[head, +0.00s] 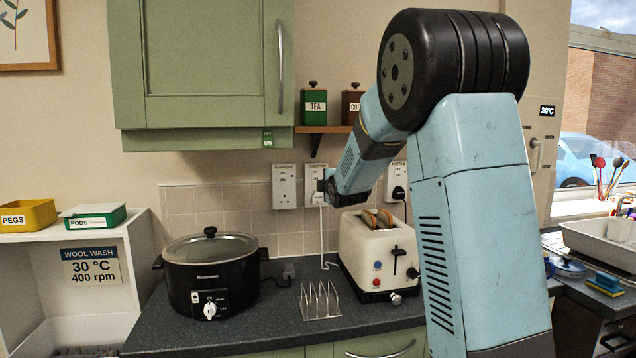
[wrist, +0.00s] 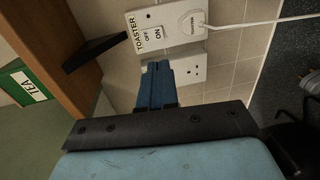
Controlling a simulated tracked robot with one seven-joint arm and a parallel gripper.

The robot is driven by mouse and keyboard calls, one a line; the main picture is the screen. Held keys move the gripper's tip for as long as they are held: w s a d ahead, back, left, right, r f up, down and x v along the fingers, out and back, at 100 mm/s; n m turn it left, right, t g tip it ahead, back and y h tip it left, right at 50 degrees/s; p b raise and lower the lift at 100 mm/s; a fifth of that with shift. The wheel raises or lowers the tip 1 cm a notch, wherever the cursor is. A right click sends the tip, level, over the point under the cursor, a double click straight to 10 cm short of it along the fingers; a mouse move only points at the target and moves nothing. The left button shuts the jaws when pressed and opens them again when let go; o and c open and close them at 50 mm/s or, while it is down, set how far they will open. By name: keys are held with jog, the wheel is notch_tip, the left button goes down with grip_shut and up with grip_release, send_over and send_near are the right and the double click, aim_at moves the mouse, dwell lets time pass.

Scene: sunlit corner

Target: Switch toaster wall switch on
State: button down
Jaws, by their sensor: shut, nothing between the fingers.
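The toaster wall switch (head: 317,172) is on a white socket plate on the tiled wall, behind the toaster, in the head view. In the wrist view the plate (wrist: 168,27) appears turned on its side, labelled TOASTER with OFF and ON marks, and a plug with a white cable sits in it. I cannot tell the rocker's position. My gripper (wrist: 157,67) is shut and empty, its fingertips close to the lower edge of the plate in the wrist view; contact is unclear. In the head view my gripper (head: 328,184) partly covers the plate.
Another socket plate (head: 285,186) is to the left, and the kettle's (head: 397,181) to the right. The cream toaster (head: 372,270) holds bread. A toast rack (head: 320,302) and black slow cooker (head: 210,275) stand on the worktop. A wooden shelf (head: 322,129) carries tins above.

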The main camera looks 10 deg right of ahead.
jog(key=w+f, duration=0.1)
jog(key=w, duration=1.2)
jog(key=shift+w+f, duration=0.35)
jog(key=shift+f, duration=0.05)
jog(key=shift+a, duration=0.2)
jog(key=shift+d, duration=0.3)
send_near(315, 180)
jog(key=s+f, duration=0.2)
jog(key=s, duration=0.4)
jog(key=shift+s+d+f, duration=0.25)
jog(key=shift+s+f, duration=0.1)
jog(key=shift+s, duration=0.05)
